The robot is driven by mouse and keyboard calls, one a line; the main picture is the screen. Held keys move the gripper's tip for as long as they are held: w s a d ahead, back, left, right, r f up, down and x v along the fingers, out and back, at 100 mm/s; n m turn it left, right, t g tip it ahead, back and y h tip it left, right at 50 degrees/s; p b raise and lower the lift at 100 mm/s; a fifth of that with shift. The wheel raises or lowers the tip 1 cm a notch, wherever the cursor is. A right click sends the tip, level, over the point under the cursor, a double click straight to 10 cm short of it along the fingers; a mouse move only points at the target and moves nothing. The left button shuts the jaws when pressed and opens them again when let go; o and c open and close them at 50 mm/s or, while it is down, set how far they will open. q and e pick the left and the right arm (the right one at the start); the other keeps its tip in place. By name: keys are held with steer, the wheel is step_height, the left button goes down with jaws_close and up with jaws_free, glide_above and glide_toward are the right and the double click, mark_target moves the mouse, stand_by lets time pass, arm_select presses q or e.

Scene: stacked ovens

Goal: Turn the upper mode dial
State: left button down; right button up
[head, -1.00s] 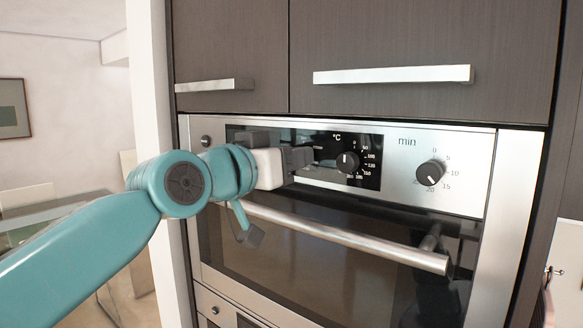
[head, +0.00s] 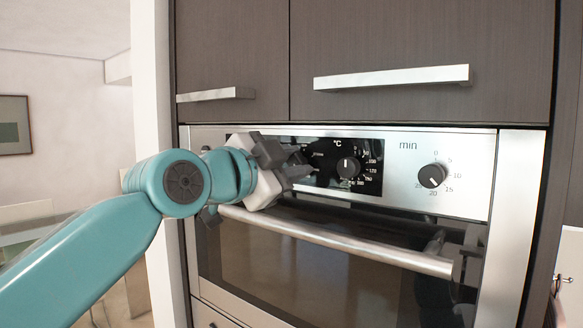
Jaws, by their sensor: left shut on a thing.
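The upper oven's control panel (head: 395,145) faces me. My left gripper (head: 297,163) reaches in from the left and is shut at the left part of the black dial display, on the upper mode dial. Its dark fingers and white body hide the dial almost wholly; only a few printed marks show beside the fingertips. The gripper is rolled so that its fingers slant. The °C temperature dial (head: 347,167) is just right of the fingers, apart from them. My right gripper is not in view.
A minute timer dial (head: 432,176) is at the panel's right. The oven door handle bar (head: 350,246) runs below the gripper. Cupboard handles (head: 392,77) stick out above. Open room with a table lies at the left.

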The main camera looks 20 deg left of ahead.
arm_select(q)
steer(key=m, duration=0.4)
steer(key=shift+f+m, duration=0.15)
steer(key=shift+m, duration=0.15)
steer(key=shift+m+b, duration=0.3)
steer(key=shift+m, duration=1.6)
steer(key=c, duration=1.2)
jaws_free()
steer(key=o, duration=0.3)
steer(key=shift+s, duration=0.1)
steer(key=shift+s+a, duration=0.1)
steer(key=b+v, duration=0.4)
steer(key=v, duration=1.2)
